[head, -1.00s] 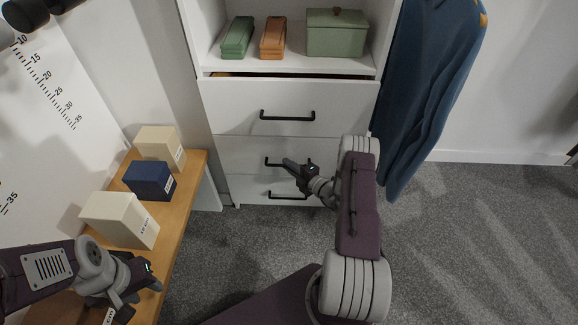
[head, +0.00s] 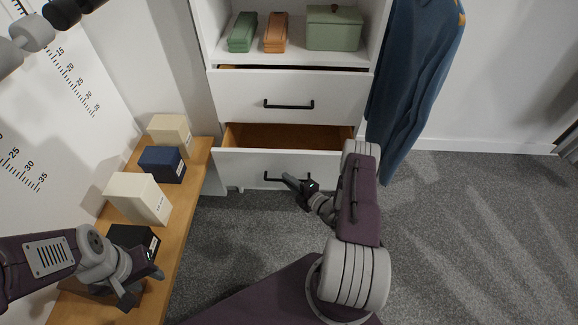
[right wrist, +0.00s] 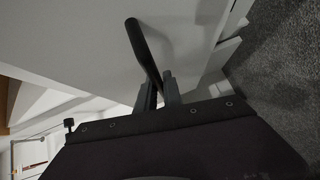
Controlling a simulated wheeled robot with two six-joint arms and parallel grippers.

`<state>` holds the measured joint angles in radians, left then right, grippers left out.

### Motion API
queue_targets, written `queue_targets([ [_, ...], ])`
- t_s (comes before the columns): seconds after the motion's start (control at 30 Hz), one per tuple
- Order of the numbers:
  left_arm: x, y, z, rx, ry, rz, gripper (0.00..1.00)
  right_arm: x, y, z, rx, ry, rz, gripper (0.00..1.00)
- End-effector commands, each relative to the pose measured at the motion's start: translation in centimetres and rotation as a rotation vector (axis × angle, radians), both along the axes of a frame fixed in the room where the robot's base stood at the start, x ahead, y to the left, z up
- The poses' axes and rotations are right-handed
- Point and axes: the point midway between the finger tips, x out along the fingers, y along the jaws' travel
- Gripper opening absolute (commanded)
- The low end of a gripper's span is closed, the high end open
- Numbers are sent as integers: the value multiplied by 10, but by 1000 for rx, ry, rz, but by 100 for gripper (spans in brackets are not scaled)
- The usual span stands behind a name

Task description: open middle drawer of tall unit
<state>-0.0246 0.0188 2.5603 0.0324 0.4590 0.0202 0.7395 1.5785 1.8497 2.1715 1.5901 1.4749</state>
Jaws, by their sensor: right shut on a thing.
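The tall unit (head: 201,25) is white, with drawers below an open shelf. Its middle drawer (head: 240,163) is pulled out, and its bare wooden inside (head: 285,136) shows. My right gripper (head: 290,181) is shut on the dark handle (head: 275,177) of this drawer. In the right wrist view the handle (right wrist: 143,50) runs between the fingers of the gripper (right wrist: 160,92). The top drawer (head: 235,95) stands slightly out, with a thin strip of wood above its front. The bottom drawer is hidden behind the middle one. My left gripper (head: 143,288) is over the bench at left, its jaws unclear.
A wooden bench (head: 190,205) at left carries a cream box (head: 168,131), a navy box (head: 160,164), a white box (head: 135,197) and a black box (head: 130,238). Blue clothing (head: 410,80) hangs right of the unit. Grey carpet (head: 470,240) is clear at right.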

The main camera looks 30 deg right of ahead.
Motion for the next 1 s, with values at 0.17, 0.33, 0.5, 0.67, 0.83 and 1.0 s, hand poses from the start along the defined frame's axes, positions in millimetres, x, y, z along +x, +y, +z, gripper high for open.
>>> queue_targets([
  [0.17, 0, 0, 20, 0, 0, 0, 40, -33, 20, 5, 4, 1, -2, 0],
  [0.33, 0, 0, 29, 0, 0, 0, 40, -57, 35, 3, 3, 0, -2, 0],
  [0.5, 0, 0, 32, 0, 0, 0, 40, -70, 43, 2, 0, -4, 0, 0],
  [0.67, 0, 0, 33, 0, 0, 0, 40, -74, 45, 1, -1, -4, 0, 0],
  [0.83, 0, 0, 33, 0, 0, 0, 40, -74, 45, 1, -2, -5, 0, 0],
  [1.0, 0, 0, 32, 0, 0, 0, 40, -74, 45, 1, -2, -5, 0, 25],
])
